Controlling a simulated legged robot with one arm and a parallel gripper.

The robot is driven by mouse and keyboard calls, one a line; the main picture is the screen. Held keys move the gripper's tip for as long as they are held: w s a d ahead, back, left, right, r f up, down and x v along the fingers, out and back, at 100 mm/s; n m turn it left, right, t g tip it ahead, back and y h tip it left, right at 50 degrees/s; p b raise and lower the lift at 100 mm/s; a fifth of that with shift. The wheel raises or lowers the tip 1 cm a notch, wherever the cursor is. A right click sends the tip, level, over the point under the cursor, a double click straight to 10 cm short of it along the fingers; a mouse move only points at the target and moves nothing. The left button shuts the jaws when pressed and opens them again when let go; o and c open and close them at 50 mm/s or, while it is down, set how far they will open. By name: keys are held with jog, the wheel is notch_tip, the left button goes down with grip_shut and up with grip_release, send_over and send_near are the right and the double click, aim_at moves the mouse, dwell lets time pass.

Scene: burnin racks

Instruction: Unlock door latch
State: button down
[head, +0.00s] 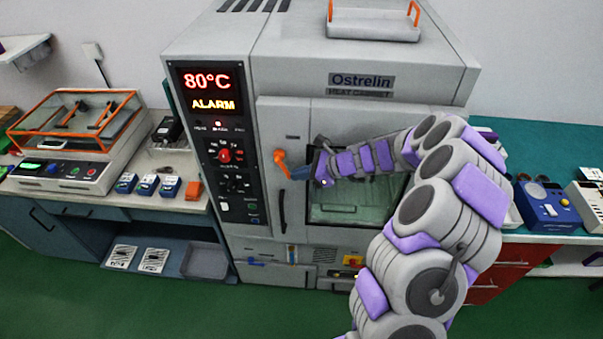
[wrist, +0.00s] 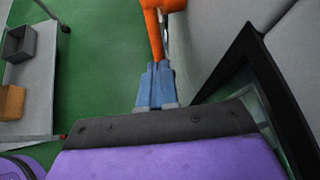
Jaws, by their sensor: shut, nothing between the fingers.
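The door latch is an orange handle (head: 282,160) on the left side of the grey heat cabinet's door (head: 290,115). It also shows in the wrist view as an orange lever (wrist: 156,30) at the top. My gripper (head: 298,172) has blue fingers that are shut with nothing between them. In the wrist view the fingertips (wrist: 154,66) meet the lower end of the orange lever or lie just in front of it; I cannot tell whether they touch. The arm hides part of the door window (head: 345,213).
The cabinet's control panel (head: 222,150) reads 80°C and ALARM, left of the latch. A dark vertical door handle (head: 282,211) is below it. A bench (head: 75,200) with devices stands left, a teal bench (head: 560,236) right. Green floor is open in front.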

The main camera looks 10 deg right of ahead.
jog(key=a+f+y, duration=0.1)
jog(key=a+f+t+y, duration=0.1)
jog(key=y, duration=0.1)
jog(key=shift+w+b, duration=0.35)
jog(key=shift+b, duration=0.05)
jog(key=shift+a+f, duration=0.15)
dwell(0.4)
